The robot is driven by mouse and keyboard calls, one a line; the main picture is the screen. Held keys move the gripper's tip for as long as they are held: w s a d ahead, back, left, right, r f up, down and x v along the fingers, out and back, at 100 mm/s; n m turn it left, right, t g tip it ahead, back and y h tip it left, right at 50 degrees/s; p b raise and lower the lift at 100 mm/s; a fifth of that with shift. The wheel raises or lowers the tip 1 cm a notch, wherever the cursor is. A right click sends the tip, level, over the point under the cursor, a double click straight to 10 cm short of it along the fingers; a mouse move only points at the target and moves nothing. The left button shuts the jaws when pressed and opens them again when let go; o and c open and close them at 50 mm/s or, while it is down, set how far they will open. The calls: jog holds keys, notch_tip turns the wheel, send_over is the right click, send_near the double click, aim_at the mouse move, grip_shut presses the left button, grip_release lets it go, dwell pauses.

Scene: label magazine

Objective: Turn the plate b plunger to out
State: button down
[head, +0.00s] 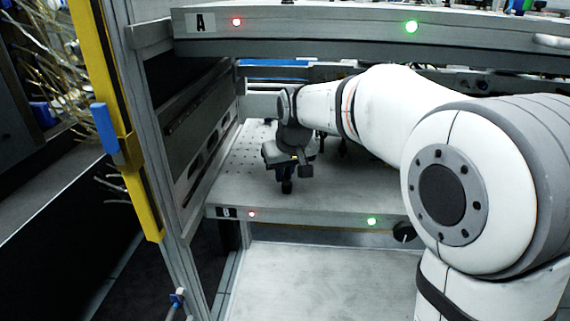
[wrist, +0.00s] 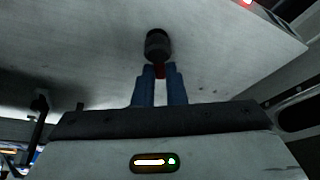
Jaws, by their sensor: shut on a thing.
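Plate B (head: 300,212) is the lower grey shelf, with a "B" label (head: 227,212) at the left of its front edge. The plate b plunger has a black knob (wrist: 157,43), which stands out beyond the fingertips in the wrist view. A bit of red shows between the fingers just below the knob. My gripper (wrist: 160,72) has its blue fingers shut on the plunger. In the head view my gripper (head: 286,176) is over the front left part of plate B, with the black knob (head: 287,187) at its tip. The plunger's lower part is hidden.
Plate A (head: 320,25) overhangs plate B, and my arm reaches in between them. A frame post and a yellow upright (head: 120,130) stand at the left. Plate B's front edge bears a red light (head: 252,213) and a green light (head: 371,221). A dark knob (head: 403,232) sits right of these.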

aim_at(285, 181)
jog(key=n, duration=0.1)
jog(key=n+y+p, duration=0.1)
jog(key=n, duration=0.1)
jog(key=shift+s+a+r+g, duration=0.1)
jog(key=shift+a+g, duration=0.1)
jog(key=shift+g, duration=0.2)
jog(key=shift+s+a+n+g+y, duration=0.15)
jog(key=shift+n+g+y, duration=0.25)
jog(key=shift+n, duration=1.3)
jog(key=c, duration=1.5)
grip_release()
jog(key=p+v, duration=0.1)
jog(key=v, duration=0.2)
jog(key=s+d, duration=0.2)
jog(key=d, duration=0.1)
jog(key=s+d+p, duration=0.1)
jog(key=s+d, duration=0.1)
jog(key=d, duration=0.2)
jog(key=s+d, duration=0.2)
jog(key=d, duration=0.1)
jog(key=shift+s+d, duration=0.1)
jog(key=shift+d, duration=0.05)
